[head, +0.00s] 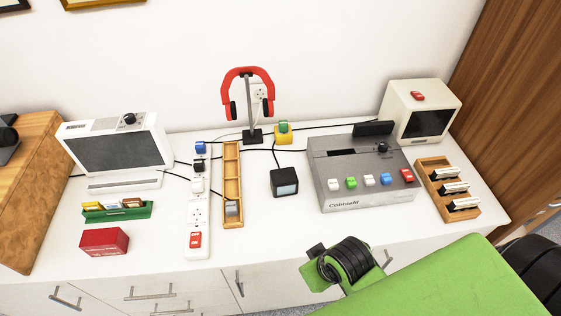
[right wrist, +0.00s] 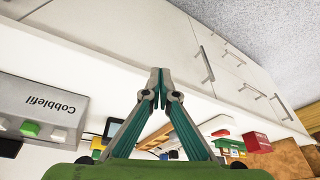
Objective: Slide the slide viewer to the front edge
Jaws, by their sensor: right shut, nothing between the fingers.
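The slide viewer, which I take to be the small black box with a pale screen (head: 285,182), stands on the white counter (head: 262,232), set back from its front edge. It also shows in the right wrist view (right wrist: 115,127), partly covered by a finger. A dark cable runs back from it. My right gripper (right wrist: 158,80) is shut and empty, apart from the viewer. In the head view only my green right arm shows, at the lower right; the fingers are hidden. My left gripper is not in view.
Left of the viewer are a wooden tray (head: 233,215) and a white power strip (head: 198,226). Right of it is the grey Cobblefil machine (head: 350,197). The counter in front of the viewer is clear.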

